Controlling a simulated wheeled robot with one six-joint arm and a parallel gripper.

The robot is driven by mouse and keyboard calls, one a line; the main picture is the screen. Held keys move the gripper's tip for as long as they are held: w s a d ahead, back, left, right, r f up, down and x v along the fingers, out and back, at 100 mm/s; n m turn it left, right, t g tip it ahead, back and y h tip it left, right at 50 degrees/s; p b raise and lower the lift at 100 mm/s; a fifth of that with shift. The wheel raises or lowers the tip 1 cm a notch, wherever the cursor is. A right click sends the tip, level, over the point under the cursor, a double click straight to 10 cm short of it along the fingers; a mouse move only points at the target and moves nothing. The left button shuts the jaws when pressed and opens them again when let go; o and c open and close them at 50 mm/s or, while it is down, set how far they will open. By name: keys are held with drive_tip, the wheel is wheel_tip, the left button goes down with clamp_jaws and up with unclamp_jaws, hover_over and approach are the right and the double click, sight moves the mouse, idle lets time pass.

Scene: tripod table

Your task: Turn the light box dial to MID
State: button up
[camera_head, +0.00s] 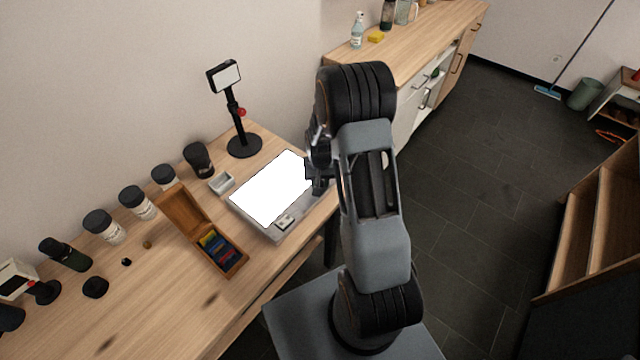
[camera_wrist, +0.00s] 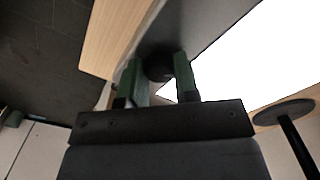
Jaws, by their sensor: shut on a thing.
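The light box (camera_head: 238,206) lies on the wooden table with its white panel brightly lit. A small pale label or plate (camera_head: 285,221) is on its front edge. My gripper (camera_head: 318,185) is at the right end of the light box in the head view, where my arm hides that corner. In the wrist view, my gripper's two green fingers (camera_wrist: 158,78) stand on either side of a dark round dial (camera_wrist: 158,66) on the box's grey frame, and they are shut on it. The dial's markings and pointer cannot be made out.
A wooden case with coloured contents (camera_head: 222,250) lies open left of the light box. A black stand with a small screen (camera_head: 244,145) is behind it, and a small grey tray (camera_head: 221,182) is beside it. Several dark-lidded jars line the table's back.

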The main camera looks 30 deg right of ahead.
drive_tip(key=m+b, duration=0.2)
drive_tip(key=m, duration=0.4)
drive_tip(key=shift+m, duration=0.4)
idle(0.4)
drive_tip(key=o, duration=0.9)
drive_tip(key=shift+o, duration=0.2)
drive_tip(key=shift+r, duration=0.15)
wheel_tip(320, 180, up, 14)
drive_tip(key=b, duration=0.1)
drive_tip(key=shift+f, duration=0.2)
